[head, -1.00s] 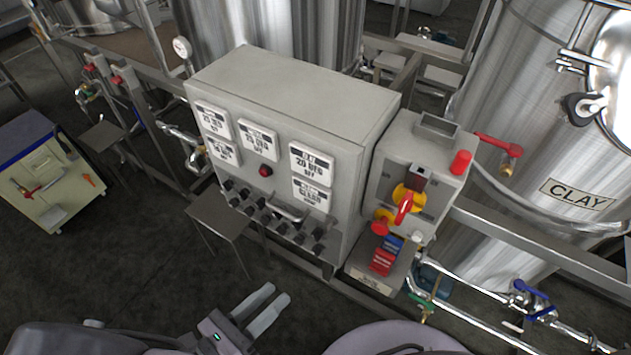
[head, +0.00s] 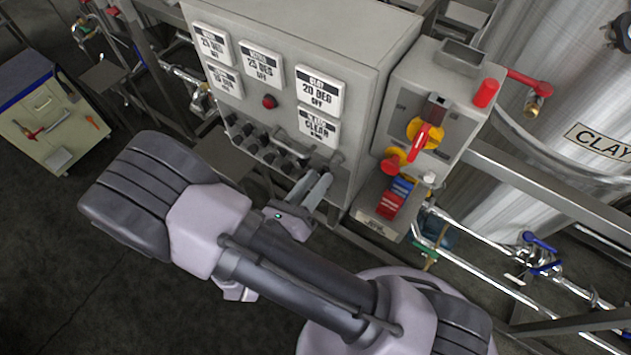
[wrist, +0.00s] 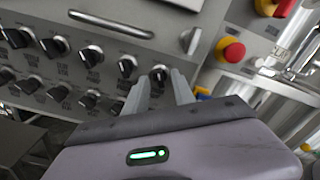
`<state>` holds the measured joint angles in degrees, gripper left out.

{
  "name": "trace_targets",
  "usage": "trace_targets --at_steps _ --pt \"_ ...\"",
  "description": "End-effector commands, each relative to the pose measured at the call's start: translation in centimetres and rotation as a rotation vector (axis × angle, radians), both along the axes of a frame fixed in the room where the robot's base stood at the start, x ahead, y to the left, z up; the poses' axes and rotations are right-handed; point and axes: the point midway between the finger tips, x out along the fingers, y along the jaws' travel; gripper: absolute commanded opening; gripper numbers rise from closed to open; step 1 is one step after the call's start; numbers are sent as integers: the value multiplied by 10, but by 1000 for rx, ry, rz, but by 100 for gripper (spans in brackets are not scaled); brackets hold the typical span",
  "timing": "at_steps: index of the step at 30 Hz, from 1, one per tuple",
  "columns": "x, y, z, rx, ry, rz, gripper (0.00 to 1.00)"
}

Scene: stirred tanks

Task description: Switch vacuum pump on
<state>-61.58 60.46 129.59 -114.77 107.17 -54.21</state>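The grey control cabinet (head: 345,150) carries two rows of black rotary knobs (head: 250,140) below its labelled plates. The small knob labels are too blurred to read, so I cannot tell which is the vacuum pump switch. My gripper (head: 318,183) is in front of the lower right part of this panel. In the wrist view my gripper (wrist: 161,80) has its two fingers apart. The rightmost upper-row knob (wrist: 158,74) shows between the fingertips. I cannot tell whether the fingers touch it. The other upper-row knobs, such as one knob (wrist: 90,56), are to the left.
A metal handle (wrist: 110,23) runs above the knobs. Right of the cabinet is a box with a red and yellow rotary switch (head: 422,135), a red emergency button (head: 391,162) and blue and red blocks (head: 392,204). A tool cart (head: 50,120) stands far left.

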Motion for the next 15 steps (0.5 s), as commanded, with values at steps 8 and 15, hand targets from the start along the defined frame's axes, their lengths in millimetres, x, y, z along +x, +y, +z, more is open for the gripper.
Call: trace_targets --at_steps 8,15 --pt "1 -1 0 0 0 0 25" --pt "1 -1 0 0 0 0 0"
